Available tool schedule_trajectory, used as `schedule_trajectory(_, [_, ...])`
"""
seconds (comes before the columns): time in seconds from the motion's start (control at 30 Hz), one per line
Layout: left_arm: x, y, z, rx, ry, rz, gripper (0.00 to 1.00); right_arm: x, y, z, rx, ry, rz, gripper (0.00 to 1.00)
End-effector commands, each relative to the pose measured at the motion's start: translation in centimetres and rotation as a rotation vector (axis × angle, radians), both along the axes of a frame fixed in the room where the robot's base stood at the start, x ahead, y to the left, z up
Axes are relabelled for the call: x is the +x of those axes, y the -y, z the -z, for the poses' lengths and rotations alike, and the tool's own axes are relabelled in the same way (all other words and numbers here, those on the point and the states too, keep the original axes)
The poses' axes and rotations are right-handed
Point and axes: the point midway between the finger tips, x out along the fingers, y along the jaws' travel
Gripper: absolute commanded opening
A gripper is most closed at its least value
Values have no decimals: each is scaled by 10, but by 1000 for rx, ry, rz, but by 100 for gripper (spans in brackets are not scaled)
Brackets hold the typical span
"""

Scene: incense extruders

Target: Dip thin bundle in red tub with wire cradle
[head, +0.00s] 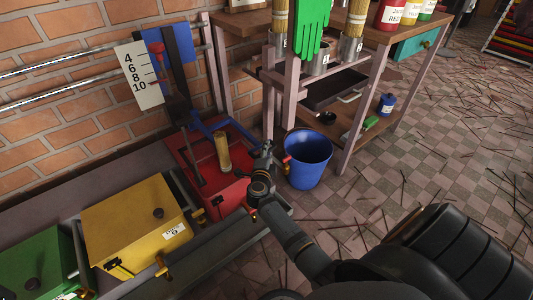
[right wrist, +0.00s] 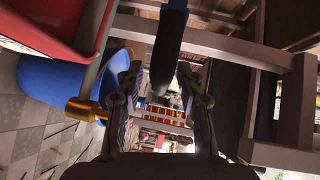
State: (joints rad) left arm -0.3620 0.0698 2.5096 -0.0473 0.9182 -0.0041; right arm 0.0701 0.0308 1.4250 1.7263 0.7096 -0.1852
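The red tub (head: 234,190) stands at the end of the row of tubs by the brick wall. A slim tan bundle (head: 222,150) stands upright at the tub; how deep its lower end sits I cannot tell. Beside it are a dark upright bar (head: 190,152) and a blue frame (head: 213,126); I cannot make out cradle wires. My right gripper (head: 264,150) is at the tub's right edge. In the right wrist view my right gripper (right wrist: 158,76) has its fingers apart, with a black rod-like handle (right wrist: 171,40) between them; contact is unclear. My left gripper is out of view.
A blue bucket (head: 307,160) stands close beside my right gripper. Yellow (head: 135,218) and green (head: 35,268) tubs stand left. A bench (head: 372,95) with metal cups and a green glove (head: 311,28) is behind. Thin sticks litter the tiled floor.

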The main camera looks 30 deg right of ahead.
Motion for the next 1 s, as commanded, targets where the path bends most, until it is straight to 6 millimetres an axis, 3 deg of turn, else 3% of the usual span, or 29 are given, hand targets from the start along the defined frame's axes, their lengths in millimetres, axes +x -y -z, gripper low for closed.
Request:
schedule_trajectory(0.1, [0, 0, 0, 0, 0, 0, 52, 0, 0, 0, 0, 0, 0, 35])
schedule_trajectory(0.37, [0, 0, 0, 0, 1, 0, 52, 0, 0, 0, 0, 0, 0, 0])
schedule_trajectory(1.0, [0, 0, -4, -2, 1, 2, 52, -1, -1, -3, 1, -1, 0, 0])
